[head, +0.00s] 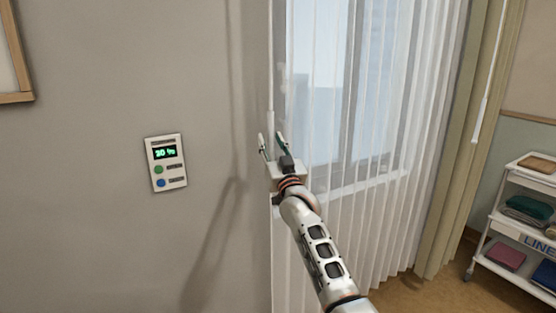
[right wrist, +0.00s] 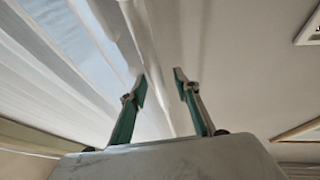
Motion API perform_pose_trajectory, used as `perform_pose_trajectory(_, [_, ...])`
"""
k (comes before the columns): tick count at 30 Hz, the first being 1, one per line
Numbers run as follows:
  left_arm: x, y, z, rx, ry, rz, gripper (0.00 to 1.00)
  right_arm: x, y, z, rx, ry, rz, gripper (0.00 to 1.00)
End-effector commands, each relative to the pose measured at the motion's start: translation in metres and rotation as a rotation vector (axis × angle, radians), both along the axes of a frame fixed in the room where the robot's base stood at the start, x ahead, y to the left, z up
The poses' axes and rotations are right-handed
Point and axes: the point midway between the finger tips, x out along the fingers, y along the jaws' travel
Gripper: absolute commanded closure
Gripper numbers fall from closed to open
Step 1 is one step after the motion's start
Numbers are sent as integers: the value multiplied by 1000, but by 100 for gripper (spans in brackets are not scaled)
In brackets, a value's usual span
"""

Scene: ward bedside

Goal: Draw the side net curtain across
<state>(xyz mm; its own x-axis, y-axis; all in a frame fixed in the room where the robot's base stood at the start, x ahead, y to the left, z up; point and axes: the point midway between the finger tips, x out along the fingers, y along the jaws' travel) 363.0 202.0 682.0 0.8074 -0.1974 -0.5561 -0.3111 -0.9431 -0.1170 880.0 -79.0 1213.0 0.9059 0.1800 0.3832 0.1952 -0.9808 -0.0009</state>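The white net curtain (head: 340,225) hangs in pleats over the window in the head view, its left edge beside the grey wall. A thin white wand (head: 270,85) hangs at that edge. My right gripper (head: 271,141) points up at the wand's lower part, fingers apart. In the right wrist view the gripper (right wrist: 160,78) is open, and the net curtain (right wrist: 50,75) lies to its left. A pale strip of the curtain's edge passes behind the left finger; I cannot tell whether they touch. Nothing is gripped. My left gripper is out of view.
A wall panel (head: 165,163) with a green display is on the left. A beige curtain (head: 465,150) hangs on the right with another white wand (head: 488,75). A linen trolley (head: 515,235) stands at the far right.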

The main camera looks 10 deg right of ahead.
Motion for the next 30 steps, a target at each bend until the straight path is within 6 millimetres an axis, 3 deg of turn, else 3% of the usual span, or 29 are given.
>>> perform_pose_trajectory(18, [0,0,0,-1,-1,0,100,-83,-15,-36,-1,1,1,69])
perform_pose_trajectory(30, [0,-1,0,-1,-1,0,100,-92,-17,-38,-1,0,2,69])
